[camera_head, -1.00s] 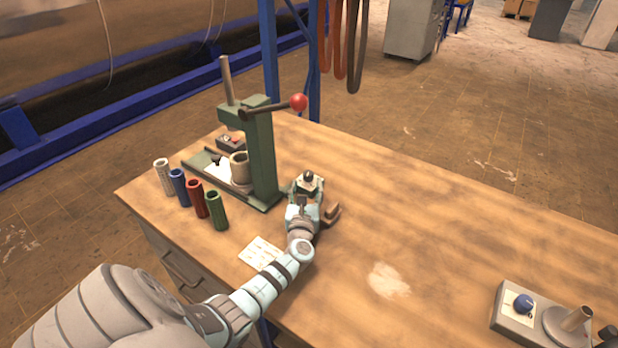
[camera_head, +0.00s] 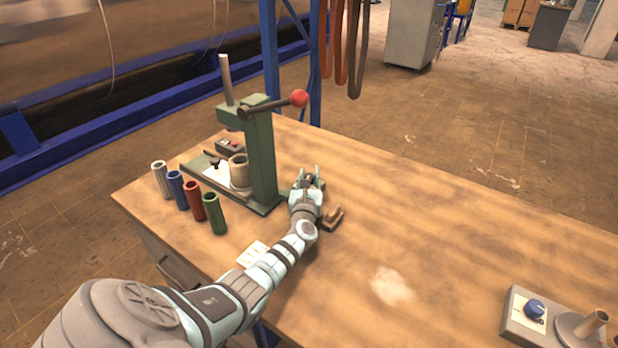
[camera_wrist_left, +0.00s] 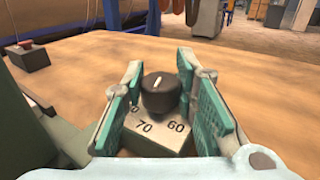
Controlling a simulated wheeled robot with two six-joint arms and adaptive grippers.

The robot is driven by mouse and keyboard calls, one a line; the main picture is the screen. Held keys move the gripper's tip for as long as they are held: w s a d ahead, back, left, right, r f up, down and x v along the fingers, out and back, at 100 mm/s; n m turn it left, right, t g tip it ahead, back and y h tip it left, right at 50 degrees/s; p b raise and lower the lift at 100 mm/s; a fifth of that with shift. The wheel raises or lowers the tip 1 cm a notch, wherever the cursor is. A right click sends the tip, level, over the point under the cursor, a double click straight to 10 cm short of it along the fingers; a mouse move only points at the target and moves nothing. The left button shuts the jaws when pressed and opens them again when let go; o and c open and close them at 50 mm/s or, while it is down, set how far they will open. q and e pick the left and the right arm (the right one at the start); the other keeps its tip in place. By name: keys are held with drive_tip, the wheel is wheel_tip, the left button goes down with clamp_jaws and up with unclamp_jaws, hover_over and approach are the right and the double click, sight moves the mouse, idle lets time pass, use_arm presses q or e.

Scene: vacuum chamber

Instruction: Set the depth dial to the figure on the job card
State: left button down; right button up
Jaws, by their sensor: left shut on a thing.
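The depth dial is a black knob (camera_wrist_left: 160,95) with a white line on top, on a pale plate (camera_wrist_left: 155,140) beside the green press (camera_head: 262,160). The plate shows 70 and 60 on the near side; another number is partly hidden at left. The white line points away from these numbers, toward the far side. My left gripper (camera_head: 307,178) is shut on the knob, its teal pads (camera_wrist_left: 160,80) on either side. The job card (camera_head: 254,254) lies flat near the table's front edge, beside my left forearm; its writing is too small to read. My right gripper is out of view.
Several coloured tubes (camera_head: 194,200) stand left of the press. The press has a red-knobbed lever (camera_head: 299,98). A small brown block (camera_head: 333,218) sits right of my gripper. A grey unit with a blue knob (camera_head: 535,308) stands at lower right. The table's middle is clear.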

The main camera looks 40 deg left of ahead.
use_arm(q)
drive_tip(key=m+t+h+b, duration=0.2)
drive_tip(key=h+b, duration=0.1)
drive_tip(key=shift+a+f, duration=0.15)
drive_tip(key=shift+f, duration=0.2)
drive_tip(key=shift+r+m+h+b, duration=0.15)
drive_tip(key=shift+m+h+b, duration=0.15)
drive_tip(key=shift+m+h, duration=0.2)
drive_tip(key=shift+r, duration=0.15)
drive_tip(key=c, duration=1.3)
unclamp_jaws()
drive_tip(key=shift+s, duration=0.1)
drive_tip(key=v, duration=1.2)
